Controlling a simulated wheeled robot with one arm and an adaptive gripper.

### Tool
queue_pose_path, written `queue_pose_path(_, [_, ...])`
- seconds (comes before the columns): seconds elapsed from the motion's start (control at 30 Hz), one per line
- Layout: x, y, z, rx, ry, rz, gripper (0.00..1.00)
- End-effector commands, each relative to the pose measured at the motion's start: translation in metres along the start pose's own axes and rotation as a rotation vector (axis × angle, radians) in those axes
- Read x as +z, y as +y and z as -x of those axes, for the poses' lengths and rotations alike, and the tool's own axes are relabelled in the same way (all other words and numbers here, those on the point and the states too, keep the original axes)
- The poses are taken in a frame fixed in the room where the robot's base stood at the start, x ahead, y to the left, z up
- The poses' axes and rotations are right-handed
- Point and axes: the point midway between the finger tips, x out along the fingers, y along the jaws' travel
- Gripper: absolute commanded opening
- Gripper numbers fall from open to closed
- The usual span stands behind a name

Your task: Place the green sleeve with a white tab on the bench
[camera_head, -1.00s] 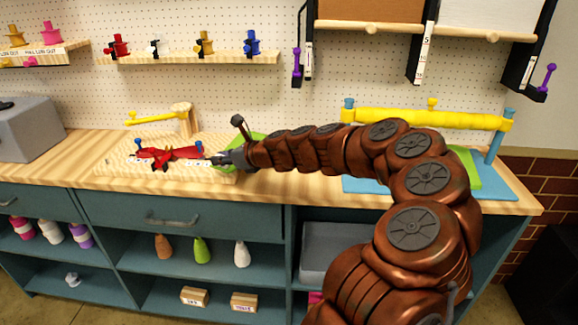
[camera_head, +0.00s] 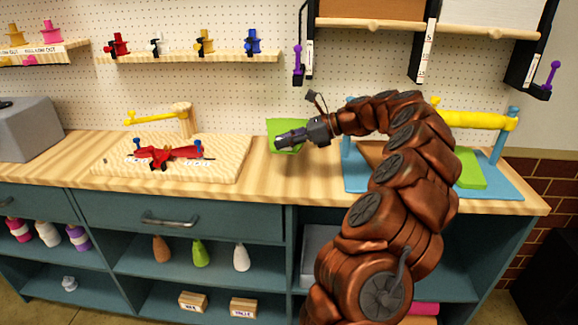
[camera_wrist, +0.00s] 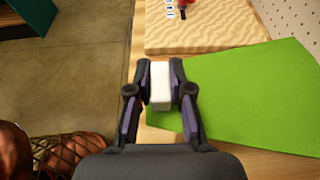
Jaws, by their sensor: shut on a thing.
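The green sleeve (camera_head: 286,127) is a flat green sheet in my gripper (camera_head: 281,142), above the bench top (camera_head: 262,185) and right of the wooden board. In the wrist view the green sleeve (camera_wrist: 265,98) spreads to the right of my gripper (camera_wrist: 160,98). Its white tab (camera_wrist: 160,82) sits between the two fingers, which are shut on it. I cannot tell from the pictures whether the sleeve touches the bench.
A blue stand (camera_head: 497,182) with a yellow roller and another green sheet (camera_head: 468,170) is at the right. Bare bench lies between board and stand.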

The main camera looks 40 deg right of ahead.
Motion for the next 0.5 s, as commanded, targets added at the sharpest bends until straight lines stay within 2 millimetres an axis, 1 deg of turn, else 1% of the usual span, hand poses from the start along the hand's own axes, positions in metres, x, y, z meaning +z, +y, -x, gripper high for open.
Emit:
queue_pose_path(0.07, [-0.002, 0.000, 0.003, 0.007, 0.000, 0.003, 0.00])
queue_pose_path(0.13, [-0.008, 0.001, 0.002, 0.011, -0.001, 0.003, 0.00])
queue_pose_path(0.33, [-0.039, 0.002, -0.012, 0.013, -0.001, 0.000, 0.00])
queue_pose_path(0.5, [-0.056, 0.001, -0.019, 0.011, 0.000, 0.002, 0.00])
